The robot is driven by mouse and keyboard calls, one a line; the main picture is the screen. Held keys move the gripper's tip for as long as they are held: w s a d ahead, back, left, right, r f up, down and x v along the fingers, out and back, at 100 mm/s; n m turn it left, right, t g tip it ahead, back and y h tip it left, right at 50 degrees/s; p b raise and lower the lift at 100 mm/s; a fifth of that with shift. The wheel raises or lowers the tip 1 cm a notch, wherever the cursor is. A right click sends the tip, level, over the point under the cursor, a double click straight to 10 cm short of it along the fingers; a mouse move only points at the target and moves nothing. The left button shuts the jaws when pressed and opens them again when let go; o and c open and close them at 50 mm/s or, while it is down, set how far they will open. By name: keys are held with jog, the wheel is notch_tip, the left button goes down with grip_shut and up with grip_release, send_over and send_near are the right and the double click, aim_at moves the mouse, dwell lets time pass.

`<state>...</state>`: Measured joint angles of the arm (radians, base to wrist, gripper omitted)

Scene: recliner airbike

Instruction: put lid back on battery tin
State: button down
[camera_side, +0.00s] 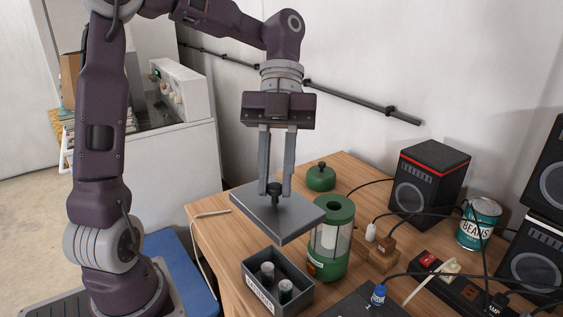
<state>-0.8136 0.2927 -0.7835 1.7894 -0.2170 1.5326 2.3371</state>
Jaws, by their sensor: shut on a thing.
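The battery tin (259,293) is a dark grey open box with a label on its front, standing near the table's front edge. A few cylindrical batteries (267,272) stand inside it. The lid (274,217) is a flat grey rectangular plate with a dark knob on top. My gripper (276,189) is shut on the lid's knob and holds the lid in the air, roughly level. In this view the lid shows above and slightly behind the tin, apart from it.
A green canister with clear sides (330,241) stands close right of the tin, near the lid's right corner. A green round cap (321,178) lies behind. Speakers (429,176), a bean can (479,223), a power strip (452,284) and cables crowd the right side.

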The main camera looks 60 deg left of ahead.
notch_tip(320, 180, down, 15)
jog(key=shift+r, duration=0.2)
dwell(0.4)
jog(key=shift+f, duration=0.1)
dwell(1.7)
jog(key=c, duration=0.7)
grip_release()
notch_tip(320, 180, up, 7)
dwell(0.7)
